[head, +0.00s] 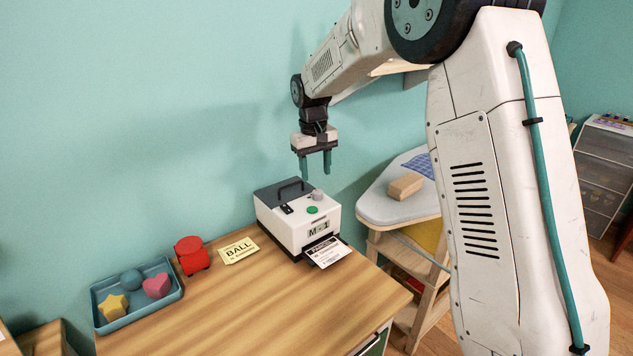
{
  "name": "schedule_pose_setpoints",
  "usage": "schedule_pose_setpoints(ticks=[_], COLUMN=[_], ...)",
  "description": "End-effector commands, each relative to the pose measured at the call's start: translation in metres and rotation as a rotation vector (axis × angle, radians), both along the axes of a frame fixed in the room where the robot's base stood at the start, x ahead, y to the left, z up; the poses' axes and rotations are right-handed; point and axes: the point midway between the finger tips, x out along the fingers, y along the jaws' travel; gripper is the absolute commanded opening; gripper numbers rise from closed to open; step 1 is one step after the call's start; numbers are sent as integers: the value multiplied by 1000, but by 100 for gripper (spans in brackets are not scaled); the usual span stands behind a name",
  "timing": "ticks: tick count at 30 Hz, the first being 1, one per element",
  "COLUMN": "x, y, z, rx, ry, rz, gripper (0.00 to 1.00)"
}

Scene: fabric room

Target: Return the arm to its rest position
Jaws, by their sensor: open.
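My gripper (315,165) hangs at the end of my white arm, its two teal fingers pointing down and apart. It is open with nothing between the fingers. It is above the white and grey machine (290,228) marked M-1 on the wooden desk (250,305), and the fingertips look clear of the machine's handle. My arm reaches from the right side of the head view toward the teal wall.
A printed label (326,251) sticks out of the machine's front. A yellow BALL card (239,250), a red object (192,255) and a blue tray (106,326) with several shapes are on the desk. An ironing board (385,208) with a wooden block (405,186) stands behind my arm.

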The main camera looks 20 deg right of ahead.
Motion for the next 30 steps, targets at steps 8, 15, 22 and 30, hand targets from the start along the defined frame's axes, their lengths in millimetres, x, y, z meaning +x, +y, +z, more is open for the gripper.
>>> schedule_pose_setpoints(ticks=[8, 15, 22, 30], x=[0, 0, -10, -108], y=[1, 1, 1, 1], z=[17, 17, 8, 17], rx=[0, 0, 1, 12], ry=[1, 1, 32, 127], rz=[0, 0, -12, -45], gripper=[50, 50, 50, 50])
